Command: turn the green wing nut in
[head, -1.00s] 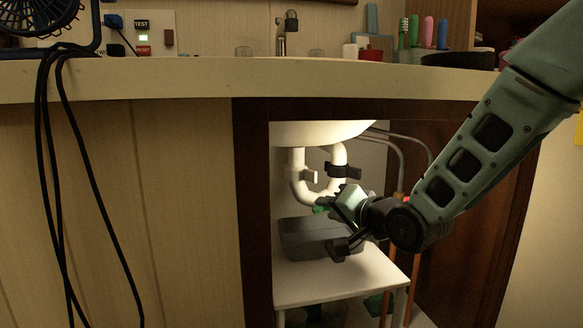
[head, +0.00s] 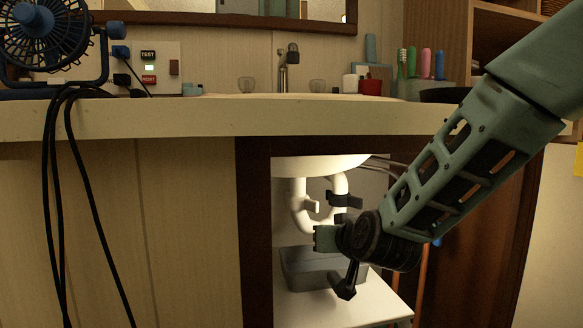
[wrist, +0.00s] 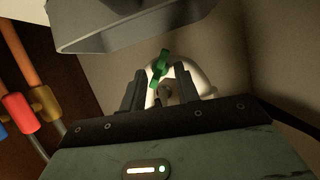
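The green wing nut (wrist: 160,67) shows in the wrist view, tilted, in front of the white drain pipe (wrist: 192,74). My gripper (wrist: 159,80) is open, with one dark finger on each side of the pipe area. The nut appears just beyond the fingertips, roughly between them; I cannot tell whether they touch it. In the head view my gripper (head: 326,238) is under the sink at the bottom of the white U-bend (head: 303,212). The nut cannot be made out there, apparently hidden by the gripper.
A grey bin (head: 294,277) stands below the pipe on a white shelf (head: 376,301); it also looms in the wrist view (wrist: 125,28). Orange pipes with red and blue fittings (wrist: 18,108) are at the wrist view's left. The dark cabinet frame (head: 256,225) bounds the opening.

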